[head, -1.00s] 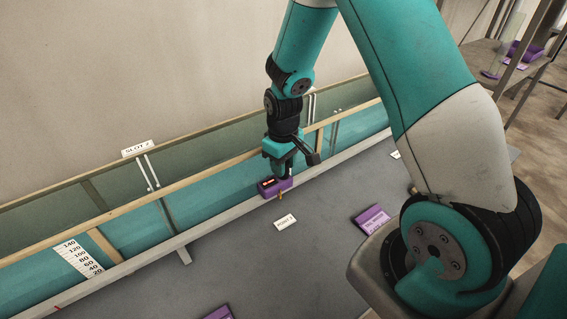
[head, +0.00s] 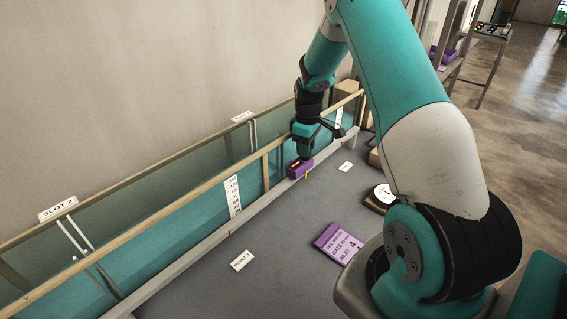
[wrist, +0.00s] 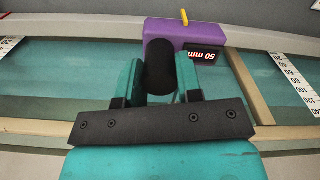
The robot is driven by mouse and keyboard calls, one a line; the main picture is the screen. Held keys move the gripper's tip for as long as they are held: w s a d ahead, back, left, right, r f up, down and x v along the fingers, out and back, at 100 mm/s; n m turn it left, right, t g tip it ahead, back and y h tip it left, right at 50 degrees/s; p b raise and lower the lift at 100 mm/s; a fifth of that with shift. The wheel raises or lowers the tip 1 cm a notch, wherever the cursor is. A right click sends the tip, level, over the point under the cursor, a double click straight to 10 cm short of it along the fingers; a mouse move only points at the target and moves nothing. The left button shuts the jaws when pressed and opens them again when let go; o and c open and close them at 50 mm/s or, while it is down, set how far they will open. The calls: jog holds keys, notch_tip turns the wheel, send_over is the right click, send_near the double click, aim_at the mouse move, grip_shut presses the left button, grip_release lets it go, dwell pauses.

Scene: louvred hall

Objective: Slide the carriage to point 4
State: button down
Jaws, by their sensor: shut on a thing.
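The carriage is a purple block (head: 299,170) on the pale rail (head: 252,208) along the front of the long tank. It has a small lit display and a yellow pointer. In the wrist view the carriage (wrist: 180,32) shows "50 mm" and a black upright knob (wrist: 159,66). My gripper (wrist: 160,76) is shut on that knob; in the head view the gripper (head: 304,154) is right above the carriage. A card reading POINT 3 (head: 242,260) lies to the left of the carriage. Another card (head: 346,166) lies to its right, its text too small to read.
A purple sign reading GATE and INLET 4 (head: 340,243) lies on the grey bench. A scale strip (head: 233,195) is on the tank front, left of the carriage. The rail beside the carriage looks clear; my arm hides part of the bench.

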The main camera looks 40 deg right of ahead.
jog(key=w+d, duration=0.1)
jog(key=d, duration=0.6)
jog(key=w+d+b, duration=0.1)
jog(key=d, duration=0.7)
jog(key=w+d+b, duration=0.1)
jog(key=d, duration=0.6)
jog(key=shift+w+d, duration=0.3)
jog(key=shift+d, duration=0.05)
jog(key=c, duration=0.8)
grip_release()
jog(key=shift+r, duration=0.1)
notch_tip(320, 180, up, 17)
jog(key=shift+r+p, duration=0.15)
jog(key=shift+p, duration=0.15)
